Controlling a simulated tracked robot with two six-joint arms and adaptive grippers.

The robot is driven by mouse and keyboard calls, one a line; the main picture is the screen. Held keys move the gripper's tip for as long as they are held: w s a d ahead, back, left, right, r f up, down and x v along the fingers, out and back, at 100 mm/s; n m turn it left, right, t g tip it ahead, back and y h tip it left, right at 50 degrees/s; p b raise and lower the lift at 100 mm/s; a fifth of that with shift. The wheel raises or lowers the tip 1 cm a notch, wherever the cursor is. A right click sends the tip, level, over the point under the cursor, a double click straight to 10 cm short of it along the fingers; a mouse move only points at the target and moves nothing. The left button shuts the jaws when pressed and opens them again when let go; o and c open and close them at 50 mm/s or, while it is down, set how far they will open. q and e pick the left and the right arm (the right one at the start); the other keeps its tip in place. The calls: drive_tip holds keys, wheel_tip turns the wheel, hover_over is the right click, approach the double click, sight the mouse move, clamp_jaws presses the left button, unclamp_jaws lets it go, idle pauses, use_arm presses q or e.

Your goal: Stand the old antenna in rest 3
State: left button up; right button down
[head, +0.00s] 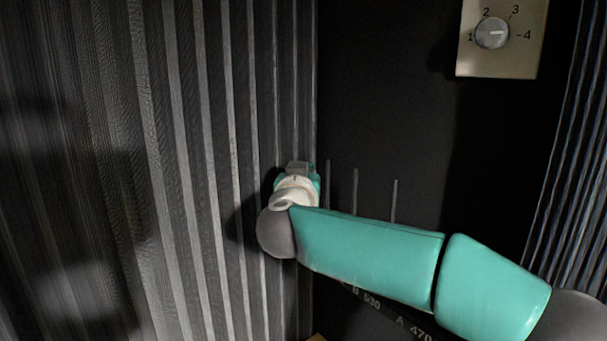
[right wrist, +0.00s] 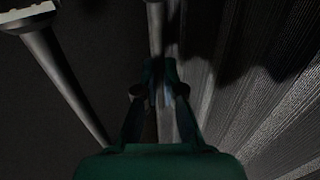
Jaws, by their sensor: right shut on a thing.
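In the right wrist view my right gripper (right wrist: 160,82) is shut on a slim grey rod (right wrist: 157,25), apparently the antenna. The rod runs between the fingertips and out of the top of the picture; its ends cannot be made out. In the head view my right wrist is beside the ribbed wall and hides the fingers and whatever they hold. Thin upright rods (head: 355,190) show just right of the wrist against the dark panel. No rest marked 3 can be made out. My left gripper is in neither view.
A pale plate with a dial (head: 492,33) numbered 1 to 4 is at upper right, its pointer towards 4. A ribbed wall (head: 190,130) fills the left. A pole with a pale top (right wrist: 62,80) stands left of my gripper in the wrist view. Labels (head: 372,300) show below my arm.

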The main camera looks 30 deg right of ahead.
drive_tip(key=shift+f, duration=0.1)
drive_tip(key=c, duration=1.6)
unclamp_jaws()
drive_tip(key=shift+r, duration=0.2)
drive_tip(key=b+v, duration=0.2)
drive_tip(key=v, duration=1)
drive_tip(key=shift+f, duration=0.15)
